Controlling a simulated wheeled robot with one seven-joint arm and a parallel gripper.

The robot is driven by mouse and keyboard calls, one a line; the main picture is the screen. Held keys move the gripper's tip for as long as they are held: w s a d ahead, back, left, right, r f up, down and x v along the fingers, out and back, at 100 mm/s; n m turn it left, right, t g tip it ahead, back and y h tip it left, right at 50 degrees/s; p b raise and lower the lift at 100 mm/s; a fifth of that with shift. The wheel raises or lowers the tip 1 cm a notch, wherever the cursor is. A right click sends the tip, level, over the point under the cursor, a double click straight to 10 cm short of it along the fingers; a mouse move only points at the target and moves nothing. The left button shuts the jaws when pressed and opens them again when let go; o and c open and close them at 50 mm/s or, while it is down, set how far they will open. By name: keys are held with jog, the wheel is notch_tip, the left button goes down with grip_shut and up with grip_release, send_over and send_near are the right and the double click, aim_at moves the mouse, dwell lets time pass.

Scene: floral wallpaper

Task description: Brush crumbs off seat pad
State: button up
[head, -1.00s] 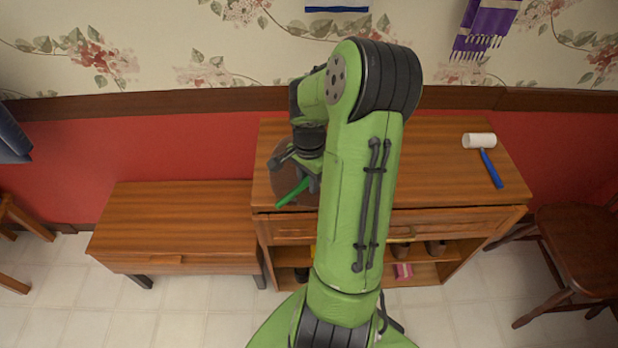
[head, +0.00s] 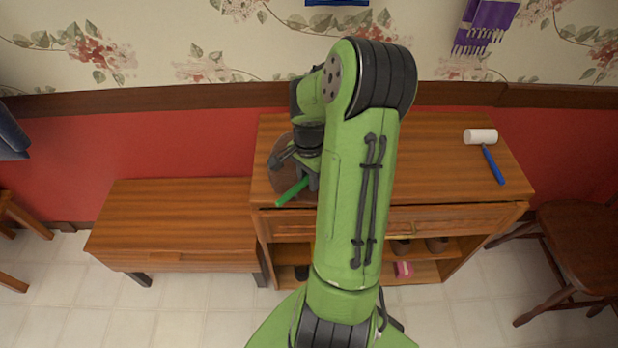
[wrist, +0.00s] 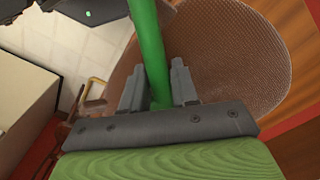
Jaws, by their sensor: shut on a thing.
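My gripper (head: 300,172) is shut on a green handle (head: 292,191) at the left end of the cabinet top. In the wrist view the green handle (wrist: 150,45) stands between the two grey fingers (wrist: 157,88). The far end of what it belongs to is not clear, and no bristles show. A round brown seat pad (head: 280,183) lies on the cabinet top under my gripper, partly hidden by my arm. In the wrist view the pad (wrist: 238,60) shows a woven texture behind the fingers. I cannot make out crumbs on it.
The wooden cabinet (head: 440,165) has open shelves with shoes below. A lower wooden bench (head: 175,220) stands left and a chair (head: 580,240) right. The cabinet top's right half is mostly clear.

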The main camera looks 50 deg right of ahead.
jog(key=shift+w+d+p, duration=0.5)
jog(key=shift+w+d, duration=0.6)
jog(key=shift+d, duration=0.25)
jog(key=shift+f, duration=0.1)
jog(key=shift+s+a+f+b, duration=0.1)
jog(key=shift+s+a+b, duration=0.3)
jog(key=shift+s+a, duration=0.4)
jog(key=shift+s+a+f+b, duration=0.1)
jog(key=shift+s+a+b, duration=0.25)
jog(key=shift+s+a, duration=0.35)
jog(key=shift+w+a, duration=0.15)
notch_tip(320, 180, up, 6)
jog(key=p, duration=0.5)
jog(key=shift+w+r, duration=0.1)
notch_tip(320, 180, up, 3)
jog(key=p, duration=0.2)
jog(key=shift+r+p, duration=0.15)
jog(key=shift+p, duration=0.25)
